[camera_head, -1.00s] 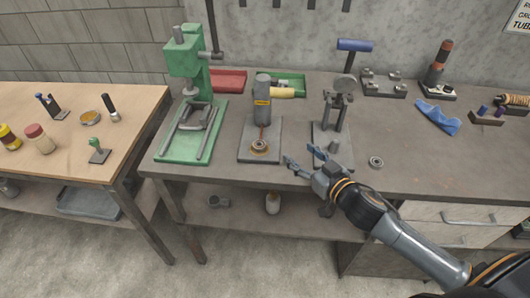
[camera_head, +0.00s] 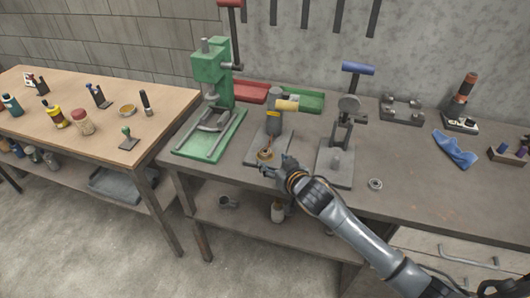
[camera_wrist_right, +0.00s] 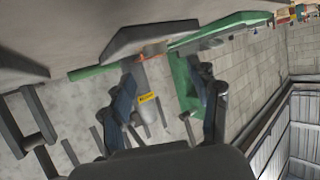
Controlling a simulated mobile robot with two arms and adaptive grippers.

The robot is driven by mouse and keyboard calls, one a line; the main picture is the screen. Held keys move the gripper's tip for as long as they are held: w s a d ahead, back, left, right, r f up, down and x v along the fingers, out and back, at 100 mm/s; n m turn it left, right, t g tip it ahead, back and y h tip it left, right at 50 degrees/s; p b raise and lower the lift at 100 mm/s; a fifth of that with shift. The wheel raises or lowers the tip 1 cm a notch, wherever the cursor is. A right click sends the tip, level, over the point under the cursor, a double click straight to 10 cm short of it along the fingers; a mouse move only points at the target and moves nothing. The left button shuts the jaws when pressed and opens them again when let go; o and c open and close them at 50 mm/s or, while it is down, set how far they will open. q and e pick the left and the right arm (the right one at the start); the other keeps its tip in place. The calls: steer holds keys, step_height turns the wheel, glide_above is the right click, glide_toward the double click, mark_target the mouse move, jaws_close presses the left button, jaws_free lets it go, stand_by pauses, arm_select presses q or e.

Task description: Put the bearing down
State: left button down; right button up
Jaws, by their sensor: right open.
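A brass-coloured ring-shaped bearing (camera_head: 265,155) lies on the grey base plate (camera_head: 252,150) of the middle stand, in front of an upright grey tool. A second, grey bearing (camera_head: 375,184) lies flat on the grey bench to the right of my arm. My right gripper (camera_head: 277,167) is open and close to the front of the brass bearing; I cannot tell whether they touch. In the right wrist view the fingers (camera_wrist_right: 168,105) are spread with nothing held between them, and no bearing can be made out. My left gripper is not in view.
A green press (camera_head: 213,110) stands left of the middle stand. A lever press (camera_head: 347,125) with a blue handle stands right of it. A blue cloth (camera_head: 455,149) lies further right. A wooden table (camera_head: 150,100) with bottles and tools is at left. Bare bench surrounds the grey bearing.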

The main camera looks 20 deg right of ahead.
mark_target(267, 154)
steer(key=shift+w+f, duration=0.15)
steer(key=shift+w, duration=0.3)
steer(key=shift+w+f, duration=0.1)
steer(key=shift+w, duration=0.1)
steer(key=shift+w+f, duration=0.15)
steer(key=shift+w, duration=0.2)
steer(key=x, duration=0.2)
steer(key=p+x, duration=0.1)
steer(key=shift+d+f, duration=0.15)
steer(key=shift+d, duration=0.1)
steer(key=shift+w+a+f, duration=0.1)
steer(key=shift+w+f, duration=0.15)
steer(key=shift+w, duration=0.2)
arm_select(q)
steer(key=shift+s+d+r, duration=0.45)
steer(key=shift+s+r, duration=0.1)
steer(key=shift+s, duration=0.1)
arm_select(e)
steer(key=shift+c, duration=0.2)
steer(key=c, duration=1.1)
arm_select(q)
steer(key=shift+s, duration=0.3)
arm_select(e)
jaws_close()
